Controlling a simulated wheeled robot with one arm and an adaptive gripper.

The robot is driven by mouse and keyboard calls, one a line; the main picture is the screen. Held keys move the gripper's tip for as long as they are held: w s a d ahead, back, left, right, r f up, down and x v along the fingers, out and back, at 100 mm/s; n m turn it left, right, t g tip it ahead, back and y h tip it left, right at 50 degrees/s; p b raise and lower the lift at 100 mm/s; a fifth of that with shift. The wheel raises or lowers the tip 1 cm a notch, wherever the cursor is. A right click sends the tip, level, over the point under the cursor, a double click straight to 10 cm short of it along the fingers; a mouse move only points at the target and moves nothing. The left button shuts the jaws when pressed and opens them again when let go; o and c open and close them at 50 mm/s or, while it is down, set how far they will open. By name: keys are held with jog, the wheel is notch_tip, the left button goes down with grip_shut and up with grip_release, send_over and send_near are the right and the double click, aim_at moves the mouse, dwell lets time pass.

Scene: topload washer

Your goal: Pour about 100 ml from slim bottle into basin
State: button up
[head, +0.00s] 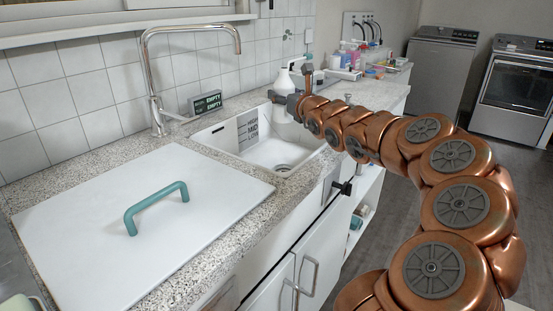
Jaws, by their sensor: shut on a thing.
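A white basin (228,133) is set in the speckled countertop, with an open top and a drain on its floor. My gripper (287,98) is over the far end of the basin, shut on a white slim bottle (284,80). The bottle looks about upright. Its narrow top shows above the gripper and a white part shows below it. My gripper and arm hide its middle, and any liquid inside cannot be seen.
A tall chrome faucet (157,90) stands behind the basin, beside a small display (207,103) reading "EMPTY" twice. A white board (80,215) with a teal handle (157,205) covers the near counter. Bottles and a tray (345,73) stand farther back. Two washers are at far right.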

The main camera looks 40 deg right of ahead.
aim_at(288, 82)
dwell(0.3)
jog(key=shift+r+p, duration=1.55)
jog(key=shift+r, duration=0.45)
